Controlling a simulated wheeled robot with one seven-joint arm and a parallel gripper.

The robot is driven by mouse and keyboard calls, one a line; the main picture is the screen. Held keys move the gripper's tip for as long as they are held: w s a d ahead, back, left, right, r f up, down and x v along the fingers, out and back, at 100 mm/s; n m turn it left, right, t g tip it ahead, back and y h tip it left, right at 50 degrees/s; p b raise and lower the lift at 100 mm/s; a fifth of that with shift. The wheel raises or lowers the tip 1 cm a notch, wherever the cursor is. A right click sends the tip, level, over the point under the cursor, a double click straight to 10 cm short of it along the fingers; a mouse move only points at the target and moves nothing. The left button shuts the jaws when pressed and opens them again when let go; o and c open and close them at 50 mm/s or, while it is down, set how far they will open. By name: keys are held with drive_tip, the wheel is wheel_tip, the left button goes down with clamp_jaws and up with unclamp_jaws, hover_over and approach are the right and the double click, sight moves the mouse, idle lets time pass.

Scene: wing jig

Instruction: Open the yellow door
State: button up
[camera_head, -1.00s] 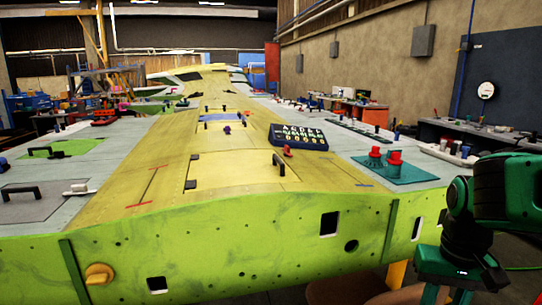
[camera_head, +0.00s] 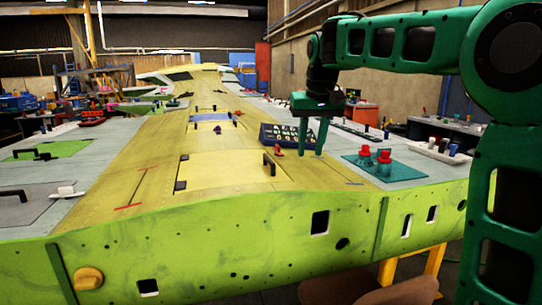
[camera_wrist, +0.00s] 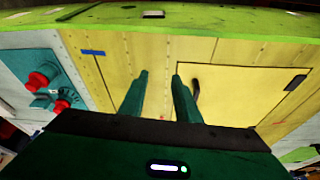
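The yellow door (camera_head: 220,174) is a pale yellow panel lying shut in the wing's top skin. It has dark hinges at its left edge and a black bar handle (camera_head: 268,165) near its right edge. In the wrist view the door (camera_wrist: 245,95) fills the right side, and its handle (camera_wrist: 196,92) shows just right of the right finger. My gripper (camera_head: 312,152) is above the wing, to the right of the handle, with its fingers pointing down. It is open and empty; the fingers (camera_wrist: 159,76) stand apart and do not hold the handle.
A dark keypad box (camera_head: 285,136) sits behind my gripper, with a small red knob (camera_head: 277,150) in front of it. A teal plate (camera_head: 400,172) with red buttons (camera_head: 384,157) lies to the right. The yellow skin in front of the door is clear.

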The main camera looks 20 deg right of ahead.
drive_tip(key=n+t, duration=0.1)
drive_tip(key=n, duration=0.1)
approach(270, 158)
drive_tip(key=v, duration=0.3)
drive_tip(key=x, duration=1.1)
drive_tip(key=shift+w, duration=0.15)
drive_tip(key=shift+r, duration=0.1)
clamp_jaws()
drive_tip(key=shift+d, duration=0.15)
drive_tip(key=shift+r, duration=0.15)
